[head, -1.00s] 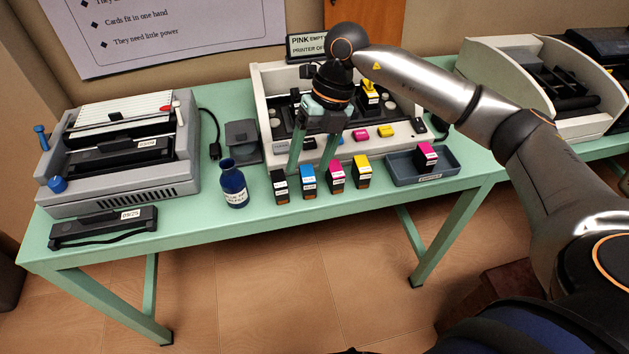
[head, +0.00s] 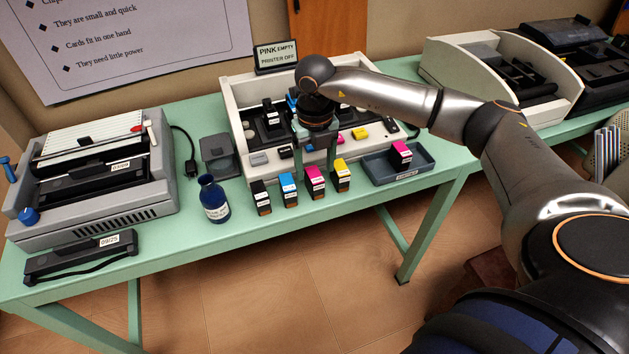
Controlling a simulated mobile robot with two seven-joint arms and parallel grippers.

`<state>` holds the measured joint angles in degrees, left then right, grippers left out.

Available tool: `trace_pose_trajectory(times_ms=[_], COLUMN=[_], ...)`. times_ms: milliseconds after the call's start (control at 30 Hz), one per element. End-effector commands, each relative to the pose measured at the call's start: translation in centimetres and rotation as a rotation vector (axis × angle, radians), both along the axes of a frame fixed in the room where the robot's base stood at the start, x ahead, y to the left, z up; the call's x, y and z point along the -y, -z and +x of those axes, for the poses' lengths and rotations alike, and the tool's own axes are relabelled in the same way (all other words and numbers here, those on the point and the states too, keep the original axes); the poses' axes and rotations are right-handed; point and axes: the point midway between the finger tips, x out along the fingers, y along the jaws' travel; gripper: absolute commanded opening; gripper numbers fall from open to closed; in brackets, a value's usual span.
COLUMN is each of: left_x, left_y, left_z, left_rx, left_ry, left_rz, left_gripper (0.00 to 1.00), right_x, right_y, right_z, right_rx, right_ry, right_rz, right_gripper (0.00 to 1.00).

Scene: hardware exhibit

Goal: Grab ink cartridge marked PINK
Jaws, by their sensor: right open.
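A row of cartridges stands on the green table in front of the printer: black (head: 260,198), blue (head: 288,190), pink (head: 315,183) and yellow (head: 341,175). Another pink-topped cartridge (head: 402,155) sits in the blue-grey tray (head: 377,173) to the right. Their small labels are too small to read. My right gripper (head: 318,166) is open, with its fingers pointing down just above or behind the pink cartridge in the row. I cannot tell whether they touch it. My left gripper is not in view.
The cream printer (head: 238,118) stands behind, partly hidden by my right arm, with a sign (head: 276,57) reading PINK EMPTY, PRINTER OFF. A blue bottle (head: 214,200) stands left of the row. A grey machine (head: 95,180) fills the left. Bare table lies between row and front edge.

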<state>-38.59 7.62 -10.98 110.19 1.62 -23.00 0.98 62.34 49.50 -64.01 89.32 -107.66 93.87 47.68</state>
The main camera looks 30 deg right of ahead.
Motion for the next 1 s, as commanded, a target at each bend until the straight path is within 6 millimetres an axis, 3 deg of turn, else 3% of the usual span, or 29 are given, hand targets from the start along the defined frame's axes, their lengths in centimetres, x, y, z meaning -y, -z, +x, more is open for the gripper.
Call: trace_pose_trajectory(times_ms=[200, 467, 1000], left_x=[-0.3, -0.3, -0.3], left_y=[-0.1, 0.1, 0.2], left_z=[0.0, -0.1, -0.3], left_rx=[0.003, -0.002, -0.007], left_ry=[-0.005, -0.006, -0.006], left_rz=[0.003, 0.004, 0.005], left_gripper=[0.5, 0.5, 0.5], right_x=[-0.1, -0.1, -0.1], right_y=[2.8, 3.2, 3.1], right_z=[0.0, 0.1, 0.1], right_rx=[-0.002, 0.0, 0.0], right_ry=[0.001, 0.0, 0.0], right_rz=[0.0, 0.0, 0.001], right_gripper=[0.72, 0.72, 0.14])
